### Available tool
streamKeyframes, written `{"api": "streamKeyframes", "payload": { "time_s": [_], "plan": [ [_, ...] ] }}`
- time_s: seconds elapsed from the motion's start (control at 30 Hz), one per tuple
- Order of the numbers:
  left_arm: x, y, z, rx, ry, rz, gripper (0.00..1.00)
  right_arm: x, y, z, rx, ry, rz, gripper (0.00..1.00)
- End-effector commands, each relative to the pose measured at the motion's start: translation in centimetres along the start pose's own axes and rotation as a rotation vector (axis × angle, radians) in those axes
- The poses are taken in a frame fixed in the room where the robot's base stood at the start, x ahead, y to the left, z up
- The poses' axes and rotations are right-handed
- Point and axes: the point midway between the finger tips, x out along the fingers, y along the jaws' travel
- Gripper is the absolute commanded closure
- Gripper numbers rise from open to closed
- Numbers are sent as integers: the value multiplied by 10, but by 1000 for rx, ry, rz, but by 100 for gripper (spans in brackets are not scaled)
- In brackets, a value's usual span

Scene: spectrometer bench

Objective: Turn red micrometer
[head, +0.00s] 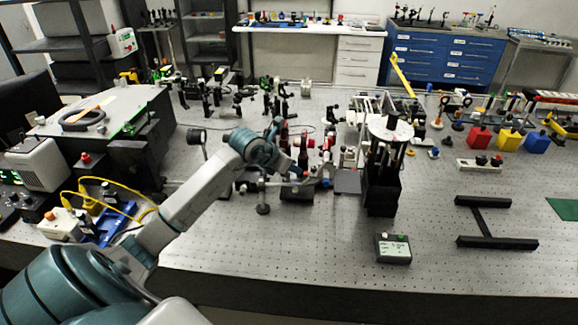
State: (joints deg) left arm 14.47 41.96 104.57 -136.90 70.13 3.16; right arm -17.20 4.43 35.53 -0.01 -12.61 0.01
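My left arm reaches in from the lower left, and its gripper (290,152) is over the optics in the middle of the bench. The fingers are small and dark against dark mounts, so I cannot tell whether they are open or shut. A small red part (303,154), which may be the red micrometer, shows right beside the gripper. I cannot tell whether the gripper touches it. Other small red parts show just to its right. My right gripper is not in view.
A black box with a white disc (390,128) on top stands right of the gripper. A small grey control box (393,248) and a black H-shaped frame (482,222) are nearer the front. Red, yellow and blue blocks (510,140) stand at right.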

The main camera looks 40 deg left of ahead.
Motion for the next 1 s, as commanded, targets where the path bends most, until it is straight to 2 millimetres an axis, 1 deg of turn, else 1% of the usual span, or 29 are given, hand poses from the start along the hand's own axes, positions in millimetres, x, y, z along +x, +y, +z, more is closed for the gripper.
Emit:
{"api": "streamKeyframes", "payload": {
  "time_s": [0.07,0.13,0.3,0.4,0.5,0.6,0.73,0.87,1.0],
  "plan": [
    [3,2,-1,7,3,-6,61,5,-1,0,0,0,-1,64],
    [10,6,-4,33,17,-29,61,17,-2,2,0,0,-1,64],
    [24,24,-7,173,49,-165,61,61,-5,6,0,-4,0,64],
    [23,32,-3,264,43,-260,61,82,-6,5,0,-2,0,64],
    [18,37,2,337,23,-337,61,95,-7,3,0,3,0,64],
    [12,40,6,382,4,-382,61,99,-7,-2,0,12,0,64],
    [14,37,9,397,-3,-401,61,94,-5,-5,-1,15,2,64],
    [30,29,9,395,-3,-403,61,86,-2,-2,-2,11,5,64],
    [55,19,8,394,-2,-403,61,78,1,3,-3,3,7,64]
  ]
}}
